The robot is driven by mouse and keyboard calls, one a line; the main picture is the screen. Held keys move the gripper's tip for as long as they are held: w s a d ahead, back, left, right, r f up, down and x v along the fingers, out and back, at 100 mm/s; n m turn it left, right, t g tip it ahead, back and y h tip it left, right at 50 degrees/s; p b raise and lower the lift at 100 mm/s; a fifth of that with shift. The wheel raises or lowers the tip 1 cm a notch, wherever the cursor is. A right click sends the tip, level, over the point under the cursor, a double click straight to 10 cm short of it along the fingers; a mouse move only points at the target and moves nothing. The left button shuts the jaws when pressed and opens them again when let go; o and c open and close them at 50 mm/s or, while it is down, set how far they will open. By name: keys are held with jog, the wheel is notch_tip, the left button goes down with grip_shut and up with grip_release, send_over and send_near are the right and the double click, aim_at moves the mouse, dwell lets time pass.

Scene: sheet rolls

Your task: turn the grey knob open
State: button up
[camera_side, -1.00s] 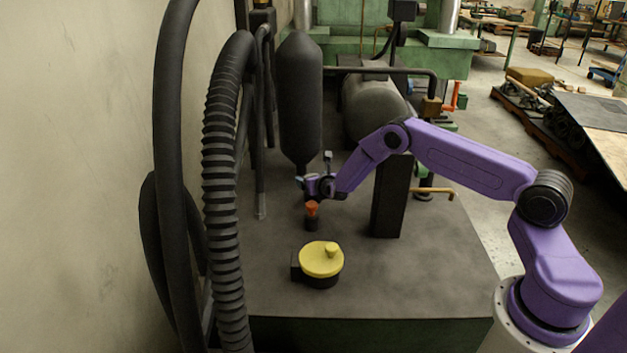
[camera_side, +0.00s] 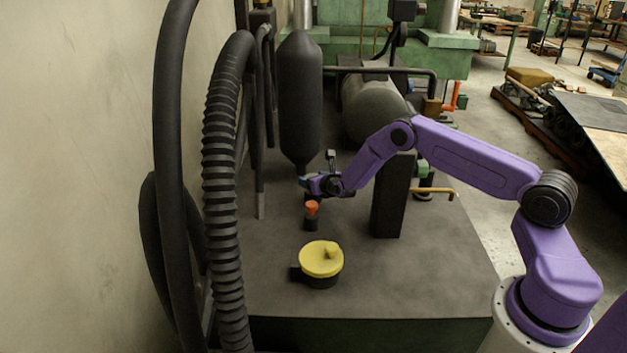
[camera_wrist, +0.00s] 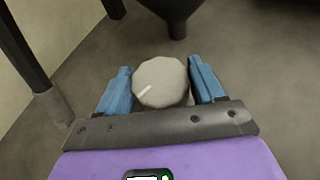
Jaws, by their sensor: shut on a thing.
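The grey knob (camera_wrist: 163,82) is a faceted, pale grey round cap with a short white mark on its left part, slanting up to the right. In the wrist view it sits between the two blue fingers of my gripper (camera_wrist: 160,68), which is shut on it from the left and right sides. In the side view my gripper (camera_side: 305,183) is low over the dark bench top, just behind the orange-topped knob (camera_side: 311,209). The grey knob cannot be made out there.
A yellow round knob (camera_side: 321,259) stands nearer the front. A dark hanging vessel (camera_side: 300,100) is close behind my gripper. A black post (camera_side: 391,195) stands to the right, a ribbed hose (camera_side: 220,190) to the left. The front right of the bench top (camera_side: 420,275) is clear.

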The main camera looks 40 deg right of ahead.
jog(key=o, duration=1)
jog(key=shift+s, duration=0.1)
jog(key=v, duration=1.7)
jog(key=shift+r, duration=0.25)
